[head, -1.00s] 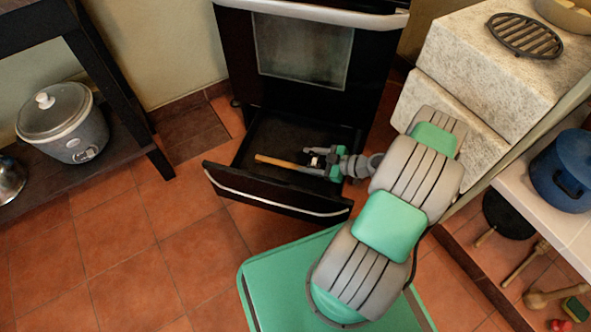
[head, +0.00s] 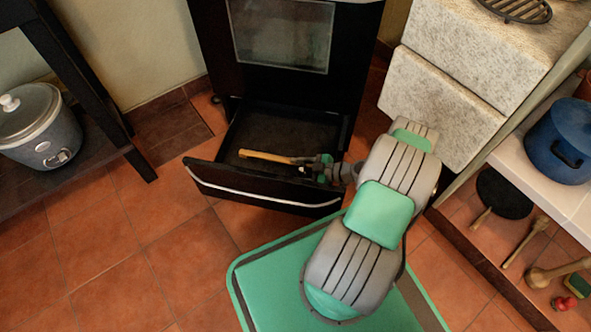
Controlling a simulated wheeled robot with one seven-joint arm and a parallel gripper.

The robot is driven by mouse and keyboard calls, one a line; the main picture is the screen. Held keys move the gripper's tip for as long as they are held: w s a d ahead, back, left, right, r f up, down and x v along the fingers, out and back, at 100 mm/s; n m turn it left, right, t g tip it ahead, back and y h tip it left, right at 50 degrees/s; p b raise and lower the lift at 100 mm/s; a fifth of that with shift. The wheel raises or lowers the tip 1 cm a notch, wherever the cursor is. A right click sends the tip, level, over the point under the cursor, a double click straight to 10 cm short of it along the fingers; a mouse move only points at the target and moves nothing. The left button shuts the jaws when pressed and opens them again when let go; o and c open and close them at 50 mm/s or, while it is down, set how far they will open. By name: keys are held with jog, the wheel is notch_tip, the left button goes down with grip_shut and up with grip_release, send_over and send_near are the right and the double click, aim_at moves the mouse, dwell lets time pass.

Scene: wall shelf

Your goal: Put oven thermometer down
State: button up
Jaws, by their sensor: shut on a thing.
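My gripper (head: 312,161) is low in the open bottom drawer (head: 262,186) of the black oven, at its right side near the front wall. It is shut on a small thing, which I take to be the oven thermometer. Its shape and face are mostly hidden by the fingers and too small to make out. A utensil with a light wooden handle (head: 265,156) lies across the drawer just left of my fingers. I cannot tell whether it touches them.
The drawer floor behind the wooden handle is bare. The oven (head: 285,75) stands behind, with a stone-faced cabinet (head: 445,95) to the right. Farther right, a shelf bears a blue pot (head: 565,140). A slow cooker (head: 40,128) sits on the left rack.

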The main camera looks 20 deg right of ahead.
jog(key=shift+f, duration=0.4)
jog(key=o, duration=1.4)
